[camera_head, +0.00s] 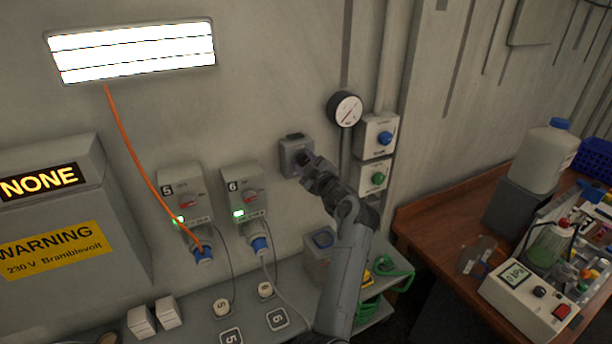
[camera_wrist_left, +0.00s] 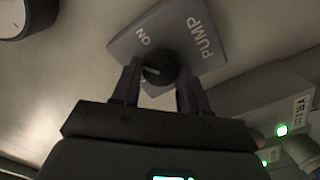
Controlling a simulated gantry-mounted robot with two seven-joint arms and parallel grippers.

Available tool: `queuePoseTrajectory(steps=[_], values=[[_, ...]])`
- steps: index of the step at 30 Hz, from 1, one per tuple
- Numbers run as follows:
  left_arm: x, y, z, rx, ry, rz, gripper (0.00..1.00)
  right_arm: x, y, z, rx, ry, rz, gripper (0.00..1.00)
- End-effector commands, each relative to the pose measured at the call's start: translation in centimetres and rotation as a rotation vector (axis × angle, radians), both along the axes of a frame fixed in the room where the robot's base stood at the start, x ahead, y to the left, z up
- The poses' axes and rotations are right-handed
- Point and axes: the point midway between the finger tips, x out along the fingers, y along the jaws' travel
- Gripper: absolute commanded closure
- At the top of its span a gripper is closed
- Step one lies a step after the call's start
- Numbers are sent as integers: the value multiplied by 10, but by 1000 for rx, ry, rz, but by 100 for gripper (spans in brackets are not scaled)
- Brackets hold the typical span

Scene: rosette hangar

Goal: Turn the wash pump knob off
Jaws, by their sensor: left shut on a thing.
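The pump switch box (camera_head: 293,143) is a small grey housing on the wall in the head view. In the left wrist view its plate (camera_wrist_left: 188,30) bears the words PUMP and ON, and a round black knob (camera_wrist_left: 163,66) stands out from it. A short pale mark shows on the knob, to the side of the ON label rather than clearly at it. My left gripper (camera_head: 308,160) is at the box, and in the wrist view its fingers (camera_wrist_left: 158,76) stand either side of the knob, shut on it. In the head view the gripper hides the knob. My right gripper is out of view.
Sockets 5 (camera_head: 180,190) and 6 (camera_head: 241,185) with green lights are left of the box. A gauge (camera_head: 345,108), a blue-button box (camera_head: 376,136) and a green-button box (camera_head: 373,177) are to the right. A cluttered wooden bench (camera_head: 430,222) stands further right.

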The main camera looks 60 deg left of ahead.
Motion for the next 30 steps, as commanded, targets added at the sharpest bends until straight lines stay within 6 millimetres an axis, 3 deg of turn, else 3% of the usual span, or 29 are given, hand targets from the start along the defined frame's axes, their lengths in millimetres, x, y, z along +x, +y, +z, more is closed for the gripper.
queuePoseTrajectory(steps=[1, 15, 30], values=[[0, 0, -8, -5, -49, 0, 87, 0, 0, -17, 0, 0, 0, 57], [-1, 0, -9, -48, -494, -1, 87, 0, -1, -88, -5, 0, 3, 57], [-1, 0, -7, -84, -865, 0, 87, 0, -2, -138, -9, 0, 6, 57]])
